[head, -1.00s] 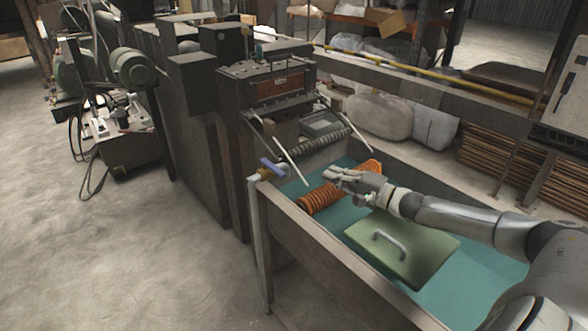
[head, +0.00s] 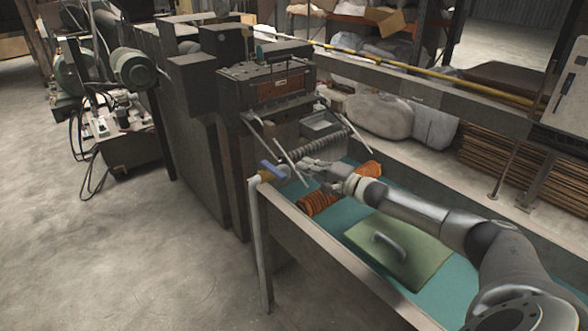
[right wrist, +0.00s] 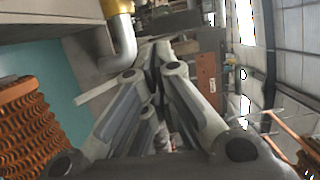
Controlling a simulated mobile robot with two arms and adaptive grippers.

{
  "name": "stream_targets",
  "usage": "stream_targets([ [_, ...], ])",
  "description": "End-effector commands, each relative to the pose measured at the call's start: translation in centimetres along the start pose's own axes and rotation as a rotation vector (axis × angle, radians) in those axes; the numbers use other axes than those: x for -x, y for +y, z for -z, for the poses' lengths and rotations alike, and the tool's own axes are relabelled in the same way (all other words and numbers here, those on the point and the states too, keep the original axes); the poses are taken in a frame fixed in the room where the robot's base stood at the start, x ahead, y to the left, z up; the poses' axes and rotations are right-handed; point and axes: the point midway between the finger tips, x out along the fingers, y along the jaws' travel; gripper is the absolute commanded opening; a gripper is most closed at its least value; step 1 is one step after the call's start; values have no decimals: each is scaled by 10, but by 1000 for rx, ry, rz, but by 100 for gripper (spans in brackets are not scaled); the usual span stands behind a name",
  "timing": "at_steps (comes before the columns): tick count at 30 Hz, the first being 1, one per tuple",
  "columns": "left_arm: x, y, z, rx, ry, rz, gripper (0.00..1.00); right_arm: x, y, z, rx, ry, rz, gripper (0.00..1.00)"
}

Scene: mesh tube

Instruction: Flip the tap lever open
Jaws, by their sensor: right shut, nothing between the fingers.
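The blue tap lever (head: 272,169) sits on a brass tap (head: 265,176) at the near-left corner of the trough (head: 330,250), atop a pale pipe. My right gripper (head: 299,163) is shut and empty, just right of the lever, with a small gap seeming to remain; contact cannot be told. In the right wrist view the shut fingers (right wrist: 153,58) point away, with the yellow brass tap body (right wrist: 117,7) and its grey spout (right wrist: 122,40) just left of them. The blue lever does not show there. My left gripper is out of view.
An orange mesh tube (head: 318,203) lies in the teal-lined trough below my right arm, also at left in the wrist view (right wrist: 28,125). A green lid with a handle (head: 410,255) lies nearer. Thin rods (head: 279,143) and a dark machine (head: 268,85) stand behind the tap.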

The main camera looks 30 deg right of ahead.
Motion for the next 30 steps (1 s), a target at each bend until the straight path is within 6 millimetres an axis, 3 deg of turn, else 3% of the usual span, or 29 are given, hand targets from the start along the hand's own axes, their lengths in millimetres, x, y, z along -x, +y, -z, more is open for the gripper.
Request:
stream_targets([
  [2,2,0,0,0,-1,0,51,-12,-3,-1,1,-1,4,0],
  [6,16,-1,0,-1,-2,1,51,-14,-2,-24,-3,-3,-2,0],
  [12,22,-1,1,-1,-2,1,51,-18,-1,-38,0,-1,0,0],
  [30,21,0,2,-1,0,-1,51,-22,0,-37,0,16,0,0],
])
